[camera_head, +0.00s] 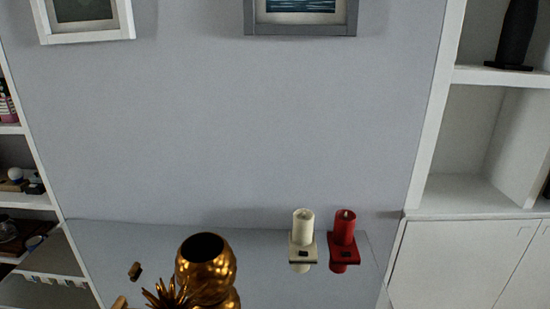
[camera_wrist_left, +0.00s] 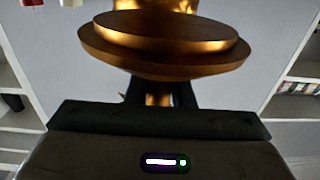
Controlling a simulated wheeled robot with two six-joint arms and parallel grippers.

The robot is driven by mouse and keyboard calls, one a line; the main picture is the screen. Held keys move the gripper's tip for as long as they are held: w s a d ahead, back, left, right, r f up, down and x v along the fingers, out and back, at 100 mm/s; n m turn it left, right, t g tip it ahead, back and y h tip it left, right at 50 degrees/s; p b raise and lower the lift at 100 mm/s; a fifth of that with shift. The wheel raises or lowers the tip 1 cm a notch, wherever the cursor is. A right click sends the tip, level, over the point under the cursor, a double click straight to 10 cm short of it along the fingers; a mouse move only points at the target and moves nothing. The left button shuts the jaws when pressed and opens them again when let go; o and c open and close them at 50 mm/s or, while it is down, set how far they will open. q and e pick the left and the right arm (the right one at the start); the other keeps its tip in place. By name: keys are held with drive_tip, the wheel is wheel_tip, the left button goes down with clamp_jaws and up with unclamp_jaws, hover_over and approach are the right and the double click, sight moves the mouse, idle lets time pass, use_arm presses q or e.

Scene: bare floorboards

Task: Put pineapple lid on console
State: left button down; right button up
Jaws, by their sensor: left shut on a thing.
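The golden pineapple jar (camera_head: 206,270) stands upright on the console (camera_head: 265,265), its dark round mouth open. The pineapple lid (camera_head: 167,297), with spiky golden leaves, shows at the bottom edge of the head view, in front of and left of the jar; its lower part is cut off. My right gripper is not in view.
A cream candle (camera_head: 303,227) and a red candle (camera_head: 344,227) stand on holders at the console's right. Shelves flank both sides. The console surface between jar and candles is clear.

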use_arm(q)
drive_tip(key=w+r, duration=0.5)
drive_tip(key=r, duration=0.8)
drive_tip(key=shift+a+r, duration=0.2)
drive_tip(key=shift+w, duration=0.15)
drive_tip(key=w+d+f+p, duration=0.1)
drive_tip(key=w+f+p, duration=0.1)
drive_tip(key=w, duration=0.5)
drive_tip(key=w+f+p, duration=0.2)
drive_tip(key=w+p, duration=0.1)
drive_tip(key=w, duration=0.5)
drive_tip(key=shift+w+d+f, duration=0.3)
drive_tip(key=shift+d, duration=0.05)
drive_tip(key=shift+f, duration=0.1)
